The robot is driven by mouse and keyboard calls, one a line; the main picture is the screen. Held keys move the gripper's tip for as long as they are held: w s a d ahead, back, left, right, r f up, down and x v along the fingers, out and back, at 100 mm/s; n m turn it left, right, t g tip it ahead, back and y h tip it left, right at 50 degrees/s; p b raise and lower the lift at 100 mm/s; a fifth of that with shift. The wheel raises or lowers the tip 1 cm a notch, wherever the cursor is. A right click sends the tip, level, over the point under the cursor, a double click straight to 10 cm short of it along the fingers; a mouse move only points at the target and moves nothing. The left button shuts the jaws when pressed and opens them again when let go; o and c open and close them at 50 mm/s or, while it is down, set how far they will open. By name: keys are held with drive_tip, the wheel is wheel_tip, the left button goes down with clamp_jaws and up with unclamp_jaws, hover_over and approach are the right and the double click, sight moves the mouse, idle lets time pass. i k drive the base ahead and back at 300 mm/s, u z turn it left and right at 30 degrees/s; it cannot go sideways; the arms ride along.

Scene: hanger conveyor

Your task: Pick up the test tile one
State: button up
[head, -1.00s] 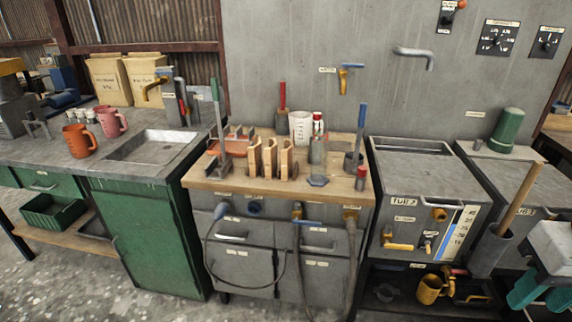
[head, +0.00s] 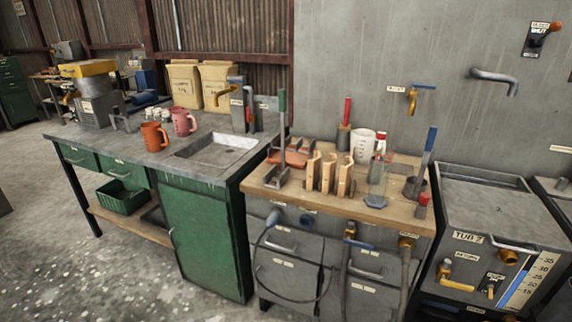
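No label reading test tile one can be made out. Flat orange-red pieces (head: 289,151) lie at the back left of the wooden-topped bench (head: 402,208); they are small, and I cannot tell whether they are tiles. Several upright tan wooden pieces (head: 328,173) stand in front of them, with gaps between. A small dark blue-grey flat piece (head: 376,201) lies near the bench's front edge. My gripper is not in view.
A green bench with a sink (head: 217,150) stands left, holding an orange mug (head: 155,137) and a pink mug (head: 183,121). A grey tub (head: 490,212) stands right. Hoses (head: 405,270) hang at the wooden bench's front. Speckled floor (head: 90,250) is open at lower left.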

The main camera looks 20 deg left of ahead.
sight(346, 170)
drive_tip(key=u, duration=0.75)
drive_tip(key=i, duration=1.4)
drive_tip(key=z, duration=0.7)
